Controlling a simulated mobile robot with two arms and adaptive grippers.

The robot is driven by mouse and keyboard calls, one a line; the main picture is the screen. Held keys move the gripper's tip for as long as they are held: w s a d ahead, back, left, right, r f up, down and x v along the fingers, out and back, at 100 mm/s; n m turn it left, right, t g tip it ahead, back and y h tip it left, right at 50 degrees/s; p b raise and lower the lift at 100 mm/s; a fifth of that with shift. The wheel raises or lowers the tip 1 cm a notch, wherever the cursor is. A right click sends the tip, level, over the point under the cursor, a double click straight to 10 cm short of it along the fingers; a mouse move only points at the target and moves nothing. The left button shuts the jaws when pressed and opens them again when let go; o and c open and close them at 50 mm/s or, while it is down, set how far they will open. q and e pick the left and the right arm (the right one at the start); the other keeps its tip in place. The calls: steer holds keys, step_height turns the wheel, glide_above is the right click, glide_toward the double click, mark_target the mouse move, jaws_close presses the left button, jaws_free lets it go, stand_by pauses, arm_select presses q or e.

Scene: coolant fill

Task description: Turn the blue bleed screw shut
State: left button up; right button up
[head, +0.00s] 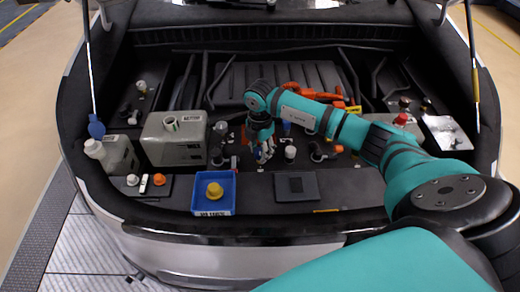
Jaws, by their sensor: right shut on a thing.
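My right arm reaches in from the right over the open bay. Its gripper (263,155) points down among the small fittings at the middle of the bay and is shut. The blue bleed screw is between its fingertips and is almost wholly hidden by them; how far it is turned cannot be seen. My left gripper is not in view.
A pale tank (158,148) with an open neck stands left of the gripper. A blue tray (229,193) with a yellow cap (214,190) sits in front. A white-capped bottle (117,157) is at far left. Orange cables (312,92) run behind my arm.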

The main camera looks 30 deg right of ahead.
mark_target(260, 151)
steer(key=shift+w+r, duration=0.1)
stand_by(0.3)
steer(key=o, duration=1.1)
steer(key=shift+o, duration=0.2)
step_height(260, 151, up, 12)
